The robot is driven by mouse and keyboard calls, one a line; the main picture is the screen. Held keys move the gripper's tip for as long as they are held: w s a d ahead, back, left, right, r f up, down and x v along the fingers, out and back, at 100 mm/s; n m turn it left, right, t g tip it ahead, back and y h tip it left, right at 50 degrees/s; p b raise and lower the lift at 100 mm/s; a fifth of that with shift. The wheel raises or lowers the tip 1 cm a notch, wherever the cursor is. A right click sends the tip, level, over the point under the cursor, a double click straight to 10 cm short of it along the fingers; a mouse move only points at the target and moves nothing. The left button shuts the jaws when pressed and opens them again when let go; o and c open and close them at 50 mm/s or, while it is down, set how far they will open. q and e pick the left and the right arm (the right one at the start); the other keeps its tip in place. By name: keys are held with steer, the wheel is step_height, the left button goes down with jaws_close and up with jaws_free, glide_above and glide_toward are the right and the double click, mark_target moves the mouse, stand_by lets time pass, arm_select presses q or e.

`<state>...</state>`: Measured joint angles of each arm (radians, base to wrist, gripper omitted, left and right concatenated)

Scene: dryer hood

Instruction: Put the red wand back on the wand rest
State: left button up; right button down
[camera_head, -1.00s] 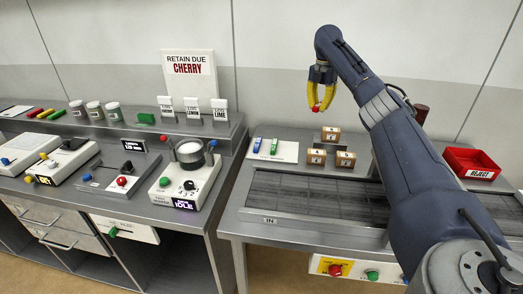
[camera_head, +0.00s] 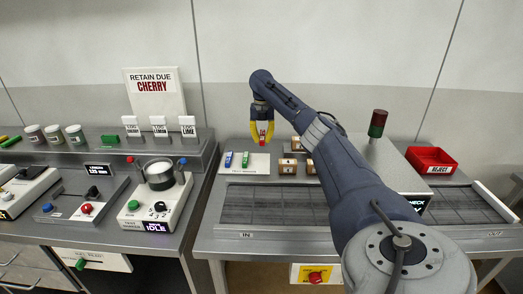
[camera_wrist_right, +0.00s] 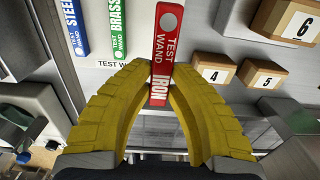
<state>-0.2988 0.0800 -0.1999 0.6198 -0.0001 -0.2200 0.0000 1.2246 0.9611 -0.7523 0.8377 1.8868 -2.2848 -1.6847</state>
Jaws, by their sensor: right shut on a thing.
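The red wand (camera_head: 262,139), marked TEST WAND IRON, is held by my right gripper (camera_head: 262,127), pointing downward in the head view. In the right wrist view the red wand (camera_wrist_right: 165,50) stands between the yellow fingertips of my right gripper (camera_wrist_right: 155,78), which are shut on it. The white wand rest (camera_head: 261,168) lies just below the gripper. A blue wand (camera_head: 229,159), marked STEEL, and a green wand (camera_head: 245,159), marked BRASS, lie on its left part. The right part of the rest looks bare. I cannot tell whether the red wand touches the rest. My left gripper is not in view.
Small numbered boxes (camera_head: 288,166) stand close to the right of the rest. A dark conveyor belt (camera_head: 265,205) runs in front. A red reject tray (camera_head: 431,158) and a red-and-green signal lamp (camera_head: 377,123) are farther right. A bench with jars and a mixer (camera_head: 158,175) is left.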

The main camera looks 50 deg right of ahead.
mark_target(262, 164)
steer(key=shift+f, duration=5.6)
steer(key=shift+f, duration=0.1)
steer(key=c, duration=1.4)
jaws_free()
steer(key=shift+o, duration=0.2)
step_height(262, 164, up, 12)
steer(key=shift+r, duration=0.15)
steer(key=shift+w+a, duration=0.1)
